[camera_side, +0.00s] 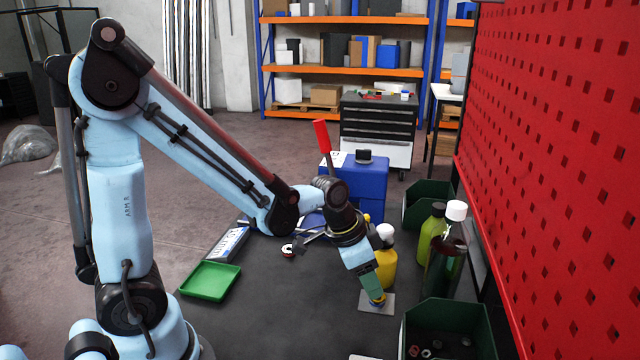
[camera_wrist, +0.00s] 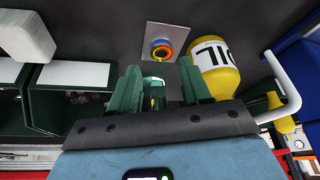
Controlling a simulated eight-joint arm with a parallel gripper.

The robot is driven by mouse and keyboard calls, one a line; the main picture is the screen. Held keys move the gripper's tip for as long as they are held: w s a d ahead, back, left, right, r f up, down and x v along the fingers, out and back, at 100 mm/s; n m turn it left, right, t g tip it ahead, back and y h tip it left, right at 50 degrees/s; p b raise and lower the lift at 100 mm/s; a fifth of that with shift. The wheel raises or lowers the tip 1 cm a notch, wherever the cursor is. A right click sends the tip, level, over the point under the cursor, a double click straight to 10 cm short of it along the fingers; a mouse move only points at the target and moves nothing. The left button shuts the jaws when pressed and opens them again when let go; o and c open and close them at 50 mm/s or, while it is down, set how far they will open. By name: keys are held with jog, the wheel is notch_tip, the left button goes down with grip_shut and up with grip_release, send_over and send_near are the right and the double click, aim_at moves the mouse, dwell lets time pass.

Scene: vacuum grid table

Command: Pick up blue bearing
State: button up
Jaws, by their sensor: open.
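A small round stack of coloured rings (camera_wrist: 162,49), with red, orange, yellow and blue showing, sits on a light grey square plate (camera_wrist: 178,34) in the wrist view. I cannot clearly tell which ring is the blue bearing. In the side view the plate (camera_side: 388,304) lies on the dark table, and yellow and blue show on it at my fingertips. My gripper (camera_side: 377,290) points down just over the plate. In the wrist view my gripper (camera_wrist: 160,72) has its two green fingers apart, with the rings beyond the tips. A small yellow and pale green part between the fingers is unclear.
A yellow bottle (camera_wrist: 216,72) stands close beside the plate. A green tray (camera_side: 211,279) lies left. The table's middle (camera_side: 300,315) is clear.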

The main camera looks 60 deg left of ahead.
aim_at(377, 300)
jog(key=shift+x, duration=2.4)
jog(key=shift+w+a, duration=0.1)
jog(key=shift+a, duration=0.05)
grip_shut()
jog(key=shift+r, duration=0.1)
